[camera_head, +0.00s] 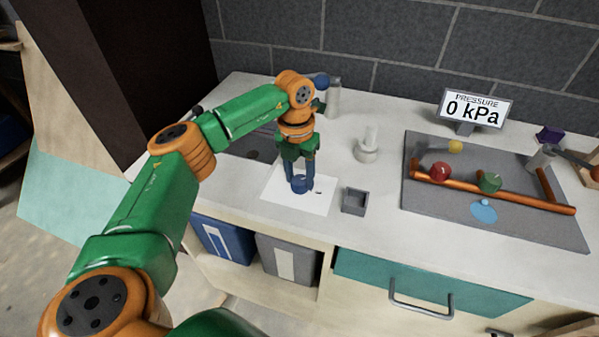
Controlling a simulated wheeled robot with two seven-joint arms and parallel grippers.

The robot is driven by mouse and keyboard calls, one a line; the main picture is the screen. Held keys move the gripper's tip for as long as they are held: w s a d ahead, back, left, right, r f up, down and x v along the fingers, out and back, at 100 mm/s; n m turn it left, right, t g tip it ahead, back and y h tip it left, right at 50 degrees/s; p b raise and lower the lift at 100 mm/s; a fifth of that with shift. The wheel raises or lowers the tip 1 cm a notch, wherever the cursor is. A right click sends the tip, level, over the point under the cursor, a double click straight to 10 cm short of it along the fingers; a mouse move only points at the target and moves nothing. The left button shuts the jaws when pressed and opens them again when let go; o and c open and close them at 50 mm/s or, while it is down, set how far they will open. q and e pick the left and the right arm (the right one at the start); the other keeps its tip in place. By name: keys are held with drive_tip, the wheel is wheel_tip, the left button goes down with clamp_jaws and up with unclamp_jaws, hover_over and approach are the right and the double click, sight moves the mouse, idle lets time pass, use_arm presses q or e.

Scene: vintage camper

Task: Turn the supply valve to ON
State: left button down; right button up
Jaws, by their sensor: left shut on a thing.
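A grey board (430,213) on the right of the counter carries a copper pipe (455,187) with a red knob (440,171) and a green knob (490,182). A lever with a yellow end (455,146) sits behind the red knob. I cannot read any ON mark or tell which part is the supply valve. A pressure display (474,108) behind the board reads 0 kPa. My left gripper (302,178) points down, shut on a small blue round thing (301,185) over a white sheet (280,196), well left of the board. My right gripper is out of view.
A small grey open box (355,201) stands right of the sheet. A pale fitting (368,146) and a grey cylinder (333,97) stand behind. An orange-handled lever (574,157) is at the far right. The counter between box and board is clear.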

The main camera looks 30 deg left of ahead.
sight(300, 178)
use_arm(q)
drive_tip(key=m, duration=0.4)
drive_tip(key=shift+r+m+p, duration=0.1)
drive_tip(key=shift+m+p, duration=0.2)
drive_tip(key=shift+w+m, duration=0.1)
drive_tip(key=shift+m, duration=2.2)
drive_tip(key=shift+c, duration=1.6)
unclamp_jaws()
wheel_tip(300, 178, up, 7)
drive_tip(key=shift+r+b, duration=0.1)
drive_tip(key=shift+b, duration=0.4)
drive_tip(key=shift+w, duration=0.1)
drive_tip(key=shift+a, duration=0.1)
